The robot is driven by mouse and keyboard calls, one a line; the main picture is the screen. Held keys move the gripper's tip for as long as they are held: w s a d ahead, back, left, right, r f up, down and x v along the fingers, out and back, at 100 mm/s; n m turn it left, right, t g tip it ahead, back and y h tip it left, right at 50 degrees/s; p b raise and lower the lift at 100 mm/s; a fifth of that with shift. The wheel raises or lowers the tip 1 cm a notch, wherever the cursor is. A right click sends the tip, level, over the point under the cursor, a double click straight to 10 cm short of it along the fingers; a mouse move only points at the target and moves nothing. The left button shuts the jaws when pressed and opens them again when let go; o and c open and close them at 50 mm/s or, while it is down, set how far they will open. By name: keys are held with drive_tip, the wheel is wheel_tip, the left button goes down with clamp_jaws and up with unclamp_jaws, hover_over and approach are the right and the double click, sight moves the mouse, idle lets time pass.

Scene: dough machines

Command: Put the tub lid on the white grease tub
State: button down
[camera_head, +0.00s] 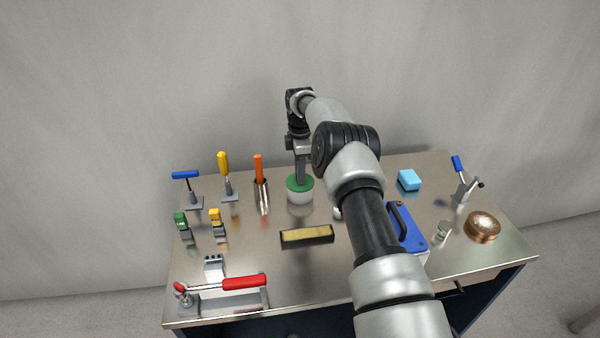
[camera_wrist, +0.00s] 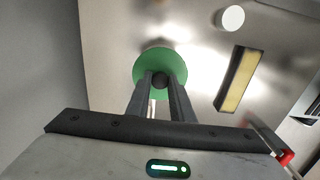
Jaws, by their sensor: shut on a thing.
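The tub lid (camera_head: 293,184) is a green disc with a dark knob, and it also shows in the wrist view (camera_wrist: 143,78). My gripper (camera_head: 301,180) points down, with its fingers (camera_wrist: 161,82) shut on the knob. The white grease tub (camera_head: 300,197) stands on the table directly under the lid, its white side showing below the green. The lid looks level and over the tub's mouth. I cannot tell whether it is fully seated or a hair above the rim. In the wrist view the lid hides most of the tub.
A black tray with a yellow block (camera_head: 307,236) lies in front of the tub. An orange-handled tool (camera_head: 260,178) stands to its left. A small white round piece (camera_wrist: 230,18) is to its right. Toggle clamps line the left side. A blue case (camera_head: 413,240) lies right, partly behind my arm.

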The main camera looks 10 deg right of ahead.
drive_tip(key=c, duration=1.5)
unclamp_jaws()
drive_tip(key=shift+r, duration=0.1)
wheel_tip(320, 180, up, 17)
drive_tip(key=p, duration=0.3)
drive_tip(key=shift+r, duration=0.1)
